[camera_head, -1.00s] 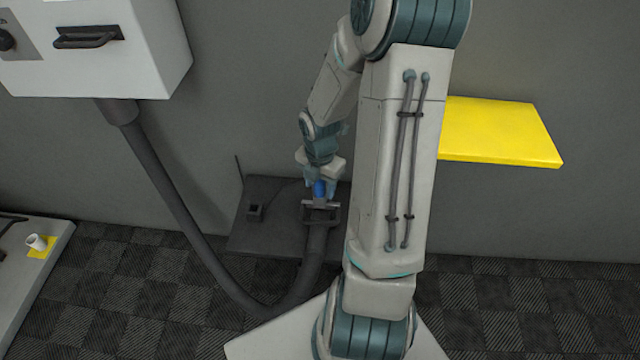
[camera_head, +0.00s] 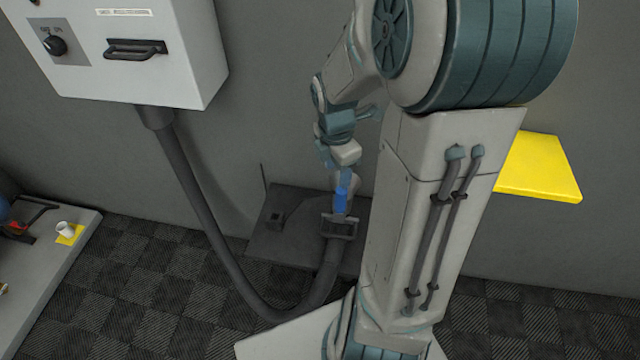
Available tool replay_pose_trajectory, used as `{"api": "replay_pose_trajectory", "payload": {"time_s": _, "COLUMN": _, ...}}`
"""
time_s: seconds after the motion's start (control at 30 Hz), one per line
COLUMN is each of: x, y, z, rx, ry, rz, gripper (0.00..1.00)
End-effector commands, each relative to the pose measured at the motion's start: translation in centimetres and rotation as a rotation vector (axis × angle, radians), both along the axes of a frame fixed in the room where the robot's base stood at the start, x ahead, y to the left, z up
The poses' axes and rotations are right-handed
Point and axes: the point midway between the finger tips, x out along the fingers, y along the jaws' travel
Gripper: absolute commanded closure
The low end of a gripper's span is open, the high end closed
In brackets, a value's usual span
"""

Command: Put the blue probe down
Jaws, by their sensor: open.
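The blue probe (camera_head: 341,199) stands roughly upright at the dark shelf on the wall, just above the grey framed end of a thick hose (camera_head: 340,228). I cannot tell whether it rests in that end or only stands in front of it. My gripper (camera_head: 347,181) is open, pointing down right at the top of the probe. Its fingers are small in this view, and whether they still touch the probe is unclear.
The dark shelf (camera_head: 283,240) has a small block on its left. A white cabinet (camera_head: 150,60) feeds the thick hose, which loops low. A yellow shelf (camera_head: 540,170) is at right.

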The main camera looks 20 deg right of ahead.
Motion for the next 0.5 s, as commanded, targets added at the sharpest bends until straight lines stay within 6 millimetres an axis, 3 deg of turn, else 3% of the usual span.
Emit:
{"api": "replay_pose_trajectory", "payload": {"time_s": 0.27, "x": -3.2, "y": 4.0, "z": 4.5, "rx": -0.022, "ry": -0.116, "rz": -0.597, "gripper": 0.51}}
{"api": "replay_pose_trajectory", "payload": {"time_s": 0.5, "x": -6.5, "y": 7.0, "z": 7.5, "rx": 0.070, "ry": -0.210, "rz": -1.117, "gripper": 0.51}}
